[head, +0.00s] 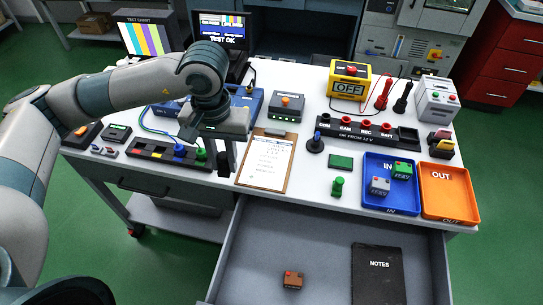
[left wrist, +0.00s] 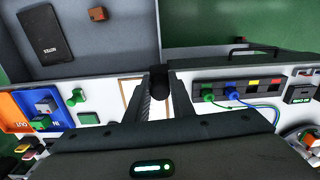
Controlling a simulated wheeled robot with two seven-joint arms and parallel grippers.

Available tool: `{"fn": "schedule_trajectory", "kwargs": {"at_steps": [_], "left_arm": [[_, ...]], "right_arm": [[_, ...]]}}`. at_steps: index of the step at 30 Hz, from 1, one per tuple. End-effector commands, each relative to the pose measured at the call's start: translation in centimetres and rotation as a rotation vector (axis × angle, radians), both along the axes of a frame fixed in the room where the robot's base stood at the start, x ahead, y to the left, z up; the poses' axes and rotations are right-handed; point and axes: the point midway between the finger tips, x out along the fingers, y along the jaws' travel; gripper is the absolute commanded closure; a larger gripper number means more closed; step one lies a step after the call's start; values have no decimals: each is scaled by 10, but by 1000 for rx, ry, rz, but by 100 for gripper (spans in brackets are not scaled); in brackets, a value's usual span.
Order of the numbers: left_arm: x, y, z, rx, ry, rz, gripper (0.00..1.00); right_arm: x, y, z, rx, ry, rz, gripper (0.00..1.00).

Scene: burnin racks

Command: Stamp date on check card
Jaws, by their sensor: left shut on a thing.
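The check card is a white sheet with printed lines on a brown clipboard (head: 264,178), lying near the table's front edge. In the left wrist view only a strip of the clipboard (left wrist: 128,88) shows beside the fingers. My left gripper (head: 226,152) points down just left of the clipboard. It is shut on a small black cylindrical object (head: 223,164), which also shows between the fingertips in the left wrist view (left wrist: 159,82). Whether this object is the date stamp I cannot tell. A green knobbed piece (head: 338,187) stands right of the clipboard, near a flat green pad (head: 340,162). My right gripper is not in view.
A blue IN tray (head: 376,202) with two small blocks and an empty orange OUT tray (head: 446,185) stand at right. The open drawer (head: 315,245) in front holds a black notes book (head: 378,280) and a brown block (head: 292,281). A black terminal strip (head: 160,155) lies left of my gripper.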

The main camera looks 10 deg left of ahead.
Motion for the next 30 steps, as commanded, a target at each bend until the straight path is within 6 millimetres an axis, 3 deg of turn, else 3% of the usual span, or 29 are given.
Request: {"fn": "schedule_trajectory", "kwargs": {"at_steps": [8,18,30], "left_arm": [[21,-17,-4,-13,5,365,93],[54,-46,-23,-24,16,1074,93],[80,-77,-55,-11,20,1905,93]], "right_arm": [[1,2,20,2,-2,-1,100],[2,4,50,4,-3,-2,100],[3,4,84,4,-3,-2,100]]}}
